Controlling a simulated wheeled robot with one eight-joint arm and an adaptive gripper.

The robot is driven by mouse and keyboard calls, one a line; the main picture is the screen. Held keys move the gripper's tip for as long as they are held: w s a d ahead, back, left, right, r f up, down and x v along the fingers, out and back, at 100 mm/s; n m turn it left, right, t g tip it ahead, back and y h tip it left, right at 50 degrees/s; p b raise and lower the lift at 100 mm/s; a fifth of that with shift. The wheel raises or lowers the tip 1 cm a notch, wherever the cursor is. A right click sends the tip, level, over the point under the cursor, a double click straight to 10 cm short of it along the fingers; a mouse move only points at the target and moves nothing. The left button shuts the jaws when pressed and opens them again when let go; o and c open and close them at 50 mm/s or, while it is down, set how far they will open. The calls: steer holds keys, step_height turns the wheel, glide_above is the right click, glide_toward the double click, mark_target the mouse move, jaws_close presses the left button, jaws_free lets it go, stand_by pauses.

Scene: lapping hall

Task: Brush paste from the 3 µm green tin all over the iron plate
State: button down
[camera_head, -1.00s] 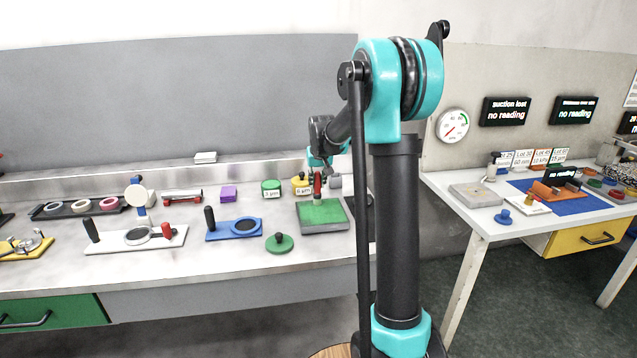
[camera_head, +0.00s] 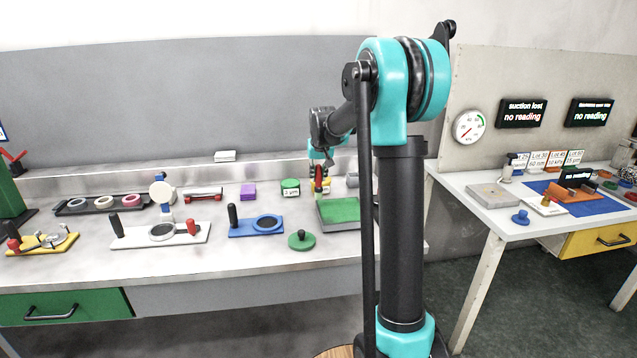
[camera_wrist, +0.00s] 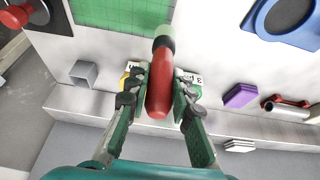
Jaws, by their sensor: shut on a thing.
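My gripper (camera_wrist: 160,100) is shut on the red handle of the brush (camera_wrist: 160,85). The brush's collar and pale green tip point towards the iron plate (camera_wrist: 115,12); I cannot tell whether the tip touches it. The plate's top shows green with a grid of fine lines; in the head view the plate (camera_head: 338,225) has a grey rim. The green tin (camera_head: 290,187) stands behind and left of the plate, and a label with a 3 shows in the wrist view, partly hidden by a finger. In the head view, my gripper (camera_head: 319,184) is near the plate's back left corner.
A yellow tin (camera_head: 326,183) stands beside the green one, partly hidden by the gripper. A green knobbed disc (camera_head: 302,240) and a blue ring fixture (camera_head: 256,226) lie left of the plate. A purple block (camera_head: 248,191) is farther left. A grey square tube (camera_wrist: 84,73) stands near the plate.

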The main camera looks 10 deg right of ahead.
mark_target(318, 165)
steer(key=shift+r, duration=2.8)
